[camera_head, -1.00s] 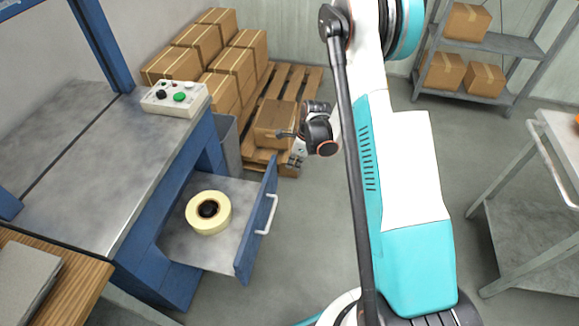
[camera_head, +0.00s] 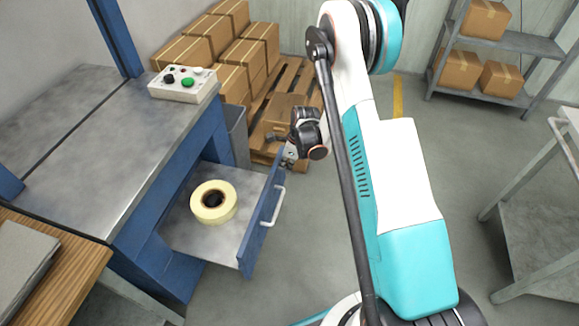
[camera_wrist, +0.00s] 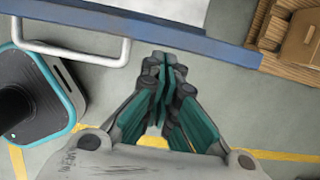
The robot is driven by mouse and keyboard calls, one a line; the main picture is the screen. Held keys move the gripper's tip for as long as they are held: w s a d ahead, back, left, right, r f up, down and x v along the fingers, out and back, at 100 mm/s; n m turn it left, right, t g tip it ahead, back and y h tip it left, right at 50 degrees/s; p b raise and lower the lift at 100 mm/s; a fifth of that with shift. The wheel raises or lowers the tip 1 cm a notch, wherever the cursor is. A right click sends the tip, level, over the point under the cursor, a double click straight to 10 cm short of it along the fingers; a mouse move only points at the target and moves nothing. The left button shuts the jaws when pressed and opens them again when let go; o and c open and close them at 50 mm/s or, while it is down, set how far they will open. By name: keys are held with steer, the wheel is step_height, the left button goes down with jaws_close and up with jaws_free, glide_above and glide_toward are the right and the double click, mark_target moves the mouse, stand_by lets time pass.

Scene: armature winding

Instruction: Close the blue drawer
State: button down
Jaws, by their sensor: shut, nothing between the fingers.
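The blue drawer (camera_head: 262,226) is pulled out from under the metal-topped workbench, open to the right. Its front has a white bar handle (camera_head: 275,207). A roll of cream tape (camera_head: 225,203) lies flat inside it. My gripper (camera_head: 287,163) is at the far end of the drawer front, on its outer side. In the wrist view my gripper (camera_wrist: 165,62) has its fingers together and empty, with tips right by the drawer front's blue edge (camera_wrist: 190,43). I cannot tell whether they touch. The handle (camera_wrist: 75,50) is left of the fingers there.
A control box (camera_head: 183,84) sits on the workbench (camera_head: 90,150). A grey bin (camera_head: 237,135) and a pallet with cartons (camera_head: 210,50) stand beyond the drawer. A shelf (camera_head: 510,45) and a metal cart (camera_head: 535,210) are on the right. Floor between drawer and cart is clear apart from my body.

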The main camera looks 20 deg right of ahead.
steer(key=w+a, duration=0.7)
steer(key=a, duration=0.3)
steer(key=w+a, duration=0.7)
steer(key=a, duration=0.3)
steer(key=shift+w, duration=0.3)
